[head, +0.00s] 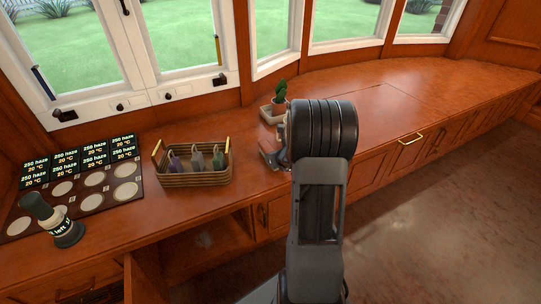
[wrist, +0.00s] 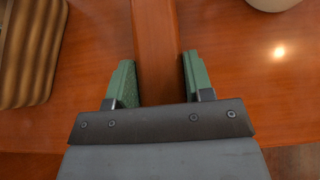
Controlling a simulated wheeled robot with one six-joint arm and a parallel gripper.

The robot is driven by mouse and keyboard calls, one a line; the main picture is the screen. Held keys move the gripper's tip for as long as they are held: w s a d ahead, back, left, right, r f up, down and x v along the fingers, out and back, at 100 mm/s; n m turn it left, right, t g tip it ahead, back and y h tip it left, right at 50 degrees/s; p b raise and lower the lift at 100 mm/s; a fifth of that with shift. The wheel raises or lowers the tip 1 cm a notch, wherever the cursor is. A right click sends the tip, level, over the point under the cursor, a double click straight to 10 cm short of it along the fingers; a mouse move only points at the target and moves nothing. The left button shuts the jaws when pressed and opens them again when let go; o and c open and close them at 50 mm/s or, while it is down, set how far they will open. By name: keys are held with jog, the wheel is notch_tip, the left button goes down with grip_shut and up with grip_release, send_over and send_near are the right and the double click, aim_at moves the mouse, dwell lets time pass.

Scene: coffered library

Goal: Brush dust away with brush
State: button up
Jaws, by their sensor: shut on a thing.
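My gripper (wrist: 156,60) shows in the wrist view with its two green fingers on either side of a reddish-brown wooden piece, which I take to be the brush (wrist: 156,28). The fingers are shut on it, and it runs up out of the top of that view. Its bristles are not visible. In the head view my own arm hides most of the gripper, and a brown wooden part of the brush (head: 270,152) shows just left of the arm, low over the counter. I cannot make out any dust.
A wicker basket (head: 194,179) with several small items stands left of my arm on the wooden counter (head: 390,95). A potted cactus (head: 279,103) stands just behind. Farther left are a labelled board (head: 75,190) and a dark-topped stamp-like object (head: 58,222). The counter's right is clear.

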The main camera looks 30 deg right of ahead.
jog(key=shift+r+p, duration=2.25)
jog(key=shift+r, duration=0.65)
